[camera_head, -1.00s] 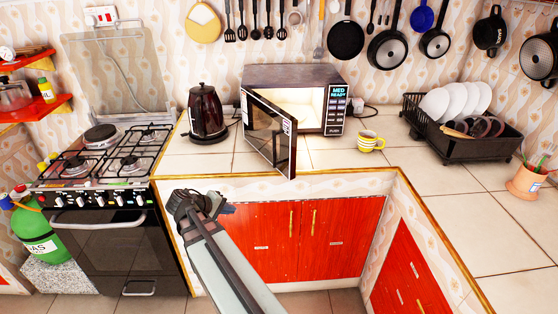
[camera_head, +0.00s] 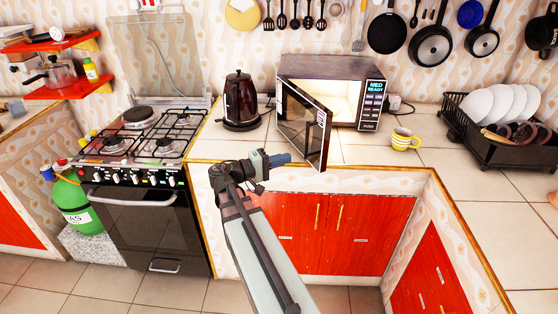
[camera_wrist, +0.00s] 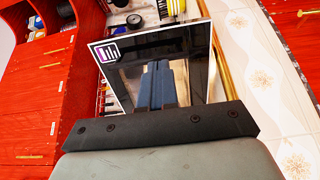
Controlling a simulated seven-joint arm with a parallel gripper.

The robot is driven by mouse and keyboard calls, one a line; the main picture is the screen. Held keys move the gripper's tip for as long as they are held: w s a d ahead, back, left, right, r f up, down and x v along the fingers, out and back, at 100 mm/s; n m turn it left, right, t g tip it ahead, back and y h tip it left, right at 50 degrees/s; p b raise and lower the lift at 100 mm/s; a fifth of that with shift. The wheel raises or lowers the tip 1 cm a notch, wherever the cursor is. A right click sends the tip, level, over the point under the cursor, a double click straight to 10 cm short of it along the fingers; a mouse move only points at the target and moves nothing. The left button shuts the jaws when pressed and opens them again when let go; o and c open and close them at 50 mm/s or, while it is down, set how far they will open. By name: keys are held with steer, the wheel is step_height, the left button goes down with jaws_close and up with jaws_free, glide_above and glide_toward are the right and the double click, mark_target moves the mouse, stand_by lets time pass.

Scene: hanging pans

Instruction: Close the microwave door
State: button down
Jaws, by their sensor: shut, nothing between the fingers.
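The microwave (camera_head: 328,69) stands on the counter at the back, its lit inside showing. Its dark glass door (camera_head: 300,128) is hinged at the left and swung wide open toward me. My gripper (camera_head: 287,158) is shut and empty, low in front of the door's outer face and left of its free edge. In the wrist view the blue fingers (camera_wrist: 161,70) lie together in front of the dark door panel (camera_wrist: 122,66), which has a white edge and a sticker. I cannot tell whether the fingertips touch the door.
A black kettle (camera_head: 240,100) stands left of the microwave, beside the gas stove (camera_head: 140,145). A yellow striped mug (camera_head: 404,140) stands right of the door. A black dish rack (camera_head: 510,148) is farther right. The counter edge runs just under the door.

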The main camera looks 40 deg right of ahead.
mark_target(319, 149)
steer(key=x, duration=1)
steer(key=shift+d, duration=0.25)
steer(key=shift+s+d, duration=0.1)
steer(key=shift+s+d, duration=0.15)
steer(key=shift+d, duration=0.35)
steer(key=d+n+t, duration=0.3)
steer(key=d+t, duration=0.1)
steer(key=d, duration=0.5)
steer(key=w+d+n+t+y, duration=0.1)
steer(key=d+n+t, duration=0.2)
steer(key=d, duration=0.6)
steer(key=w+d+n+t, duration=0.1)
steer(key=d+n+t, duration=0.1)
steer(key=d+t, duration=0.4)
steer(key=shift+d+f+n+y, duration=0.2)
steer(key=shift+d, duration=0.75)
steer(key=shift+d+f+n+y, duration=0.2)
steer(key=shift+d, duration=0.75)
steer(key=w+d+n+t+y, duration=0.3)
steer(key=w+d+t, duration=0.1)
steer(key=d+t, duration=0.1)
steer(key=shift+d+r+n, duration=0.3)
steer(key=shift+d+r, duration=0.05)
steer(key=shift+r, duration=0.1)
